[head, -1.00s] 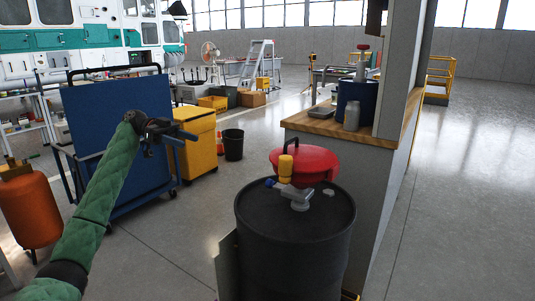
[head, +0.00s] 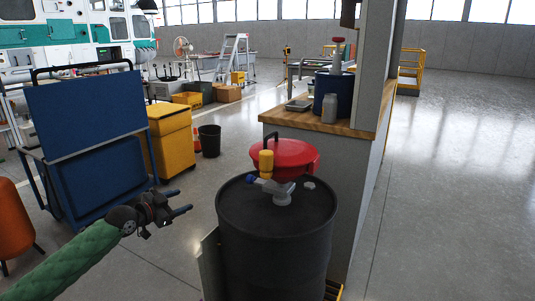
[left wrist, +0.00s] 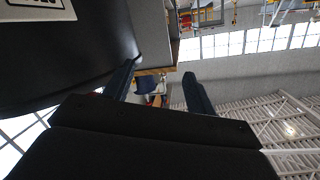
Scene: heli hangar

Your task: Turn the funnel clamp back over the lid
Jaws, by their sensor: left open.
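The red funnel (head: 290,158) sits at the back of the black drum (head: 275,250), with a round red top and a dark handle. In front of it on the drum top is a grey fitting (head: 283,192) with an upright yellow grip (head: 266,163) and a blue knob. I cannot tell for sure which part is the clamp. My left gripper (head: 181,210) is open and empty, left of the drum and apart from it, below its top. In the left wrist view its two fingers (left wrist: 159,70) are spread, with the dark drum side (left wrist: 70,55) at upper left. My right gripper is not visible.
A wooden-topped counter (head: 315,122) and a pillar stand behind and right of the drum. A blue panel cart (head: 85,115), a yellow cabinet (head: 170,140) and a black bin (head: 209,142) stand left. Floor is free between the cart and drum.

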